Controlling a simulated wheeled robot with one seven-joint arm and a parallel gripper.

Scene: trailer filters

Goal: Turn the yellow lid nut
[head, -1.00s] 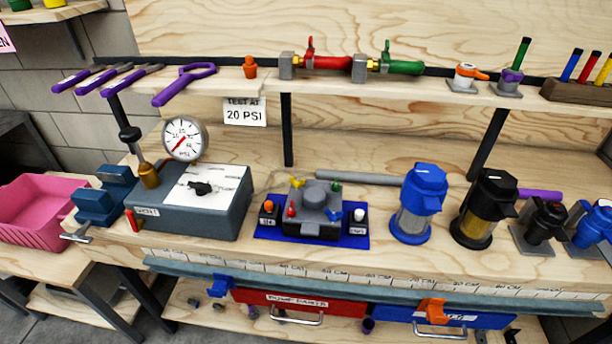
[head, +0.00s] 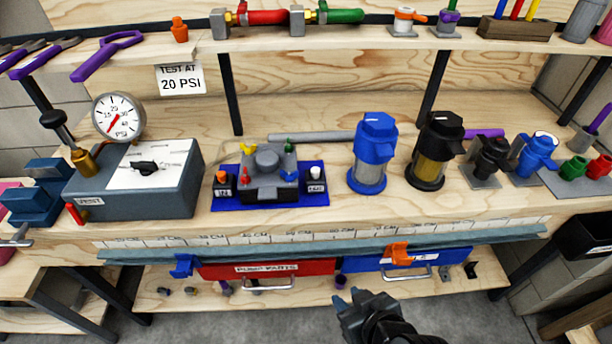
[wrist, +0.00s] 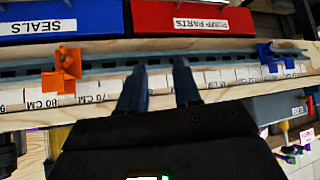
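The yellow lid nut (head: 247,149) is a small winged knob at the back left corner of a grey box (head: 265,187) with a round raised lid. Green (head: 289,147), red (head: 245,175) and blue knobs sit at the other corners. The box stands on a blue mat (head: 232,204) on the workbench. My gripper (head: 349,299) is low in front of the bench, below and to the right of the box, apart from it. In the wrist view its two fingers (wrist: 160,85) are spread with nothing between them. The lid nut is not visible there.
Blue (head: 370,160) and black (head: 434,150) filter housings stand right of the mat. A grey gauge box (head: 140,175) stands left. A shelf (head: 330,42) runs above. The front ruler edge (head: 330,235) and drawers (head: 300,266) lie between my gripper and the bench top.

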